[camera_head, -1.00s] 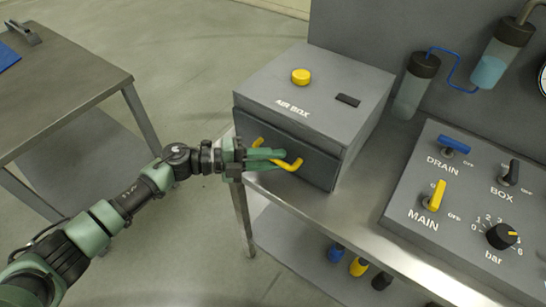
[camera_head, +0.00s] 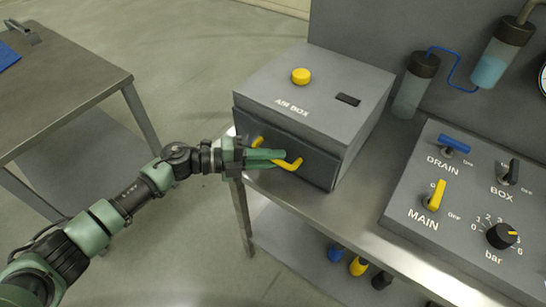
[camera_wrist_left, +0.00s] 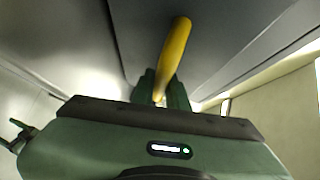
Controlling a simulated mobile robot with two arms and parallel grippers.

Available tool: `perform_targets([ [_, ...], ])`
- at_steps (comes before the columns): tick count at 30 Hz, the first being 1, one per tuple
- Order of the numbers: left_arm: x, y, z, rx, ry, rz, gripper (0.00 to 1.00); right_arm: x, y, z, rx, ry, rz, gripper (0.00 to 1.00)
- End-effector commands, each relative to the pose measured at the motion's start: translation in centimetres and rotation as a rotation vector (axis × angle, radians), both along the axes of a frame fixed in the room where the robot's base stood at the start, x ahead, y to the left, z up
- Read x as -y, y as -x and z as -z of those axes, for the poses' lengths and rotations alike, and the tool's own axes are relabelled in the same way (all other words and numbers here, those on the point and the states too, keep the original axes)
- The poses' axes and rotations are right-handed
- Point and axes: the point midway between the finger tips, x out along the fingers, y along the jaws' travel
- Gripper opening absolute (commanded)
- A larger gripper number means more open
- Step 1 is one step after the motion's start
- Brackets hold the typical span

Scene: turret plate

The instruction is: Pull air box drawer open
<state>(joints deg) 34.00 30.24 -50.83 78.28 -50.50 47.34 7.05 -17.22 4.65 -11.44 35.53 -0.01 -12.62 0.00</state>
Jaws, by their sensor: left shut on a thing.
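The grey air box (camera_head: 330,88) stands on the metal bench, with a yellow button (camera_head: 300,76) and a dark slot on top. Its drawer front (camera_head: 315,165) is on the side facing my left arm and looks flush with the box. The yellow handle (camera_head: 289,164) runs across that front. My left gripper (camera_head: 265,158) is shut on the handle's middle; both ends of the handle show beside the green fingers. In the left wrist view the yellow handle (camera_wrist_left: 175,50) passes between the fingers (camera_wrist_left: 162,92). My right gripper is not in view.
A control panel (camera_head: 470,200) with knobs and switches lies right of the box on the bench. Cylinders with a blue hose (camera_head: 455,72) stand behind it. A second table (camera_head: 60,85) is at the left, with open floor between. Coloured items (camera_head: 358,266) sit on the lower shelf.

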Motion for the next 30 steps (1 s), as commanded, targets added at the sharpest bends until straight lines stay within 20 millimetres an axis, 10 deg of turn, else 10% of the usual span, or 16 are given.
perform_targets([
  [21, -0.2, 0.2, 0.1, -0.001, -0.002, -0.001, 0.0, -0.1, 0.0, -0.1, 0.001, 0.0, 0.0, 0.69],
  [30, -3.1, 4.2, 0.0, -0.008, -0.005, -0.001, 0.0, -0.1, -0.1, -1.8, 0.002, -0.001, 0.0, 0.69],
])
